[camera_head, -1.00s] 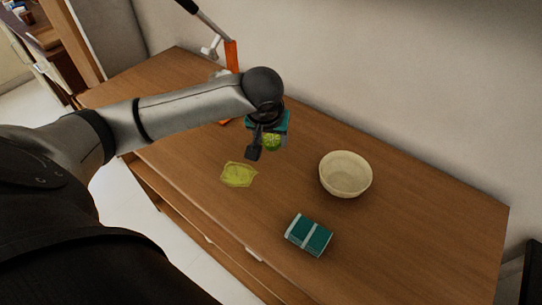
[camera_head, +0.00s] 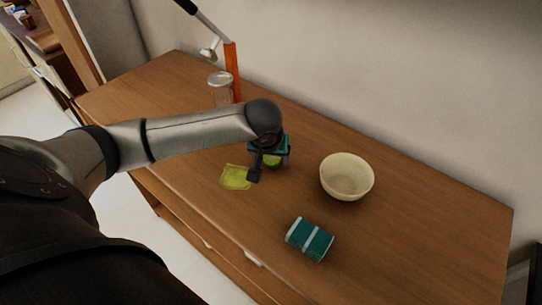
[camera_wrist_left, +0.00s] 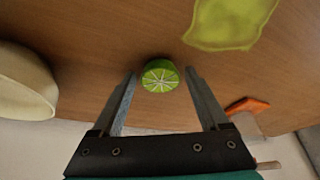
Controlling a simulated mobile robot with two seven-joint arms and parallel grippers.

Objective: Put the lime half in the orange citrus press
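The lime half (camera_wrist_left: 160,76) shows its pale cut face between the fingers of my left gripper in the left wrist view, with gaps on both sides. In the head view the lime half (camera_head: 271,161) is partly hidden by my left gripper (camera_head: 270,170), which is open over the table. I cannot tell the exact height between fingertips and lime. The orange citrus press (camera_head: 233,72) stands at the back of the table near the wall, its dark-handled lever raised. Part of its orange base (camera_wrist_left: 248,105) shows in the left wrist view. My right gripper is out of view.
A clear glass jar (camera_head: 221,88) stands by the press. A yellow-green cloth-like piece (camera_head: 235,178) lies left of the gripper. A cream bowl (camera_head: 347,177) stands to the right, and a teal box (camera_head: 310,239) lies near the front edge. The right table end is clear.

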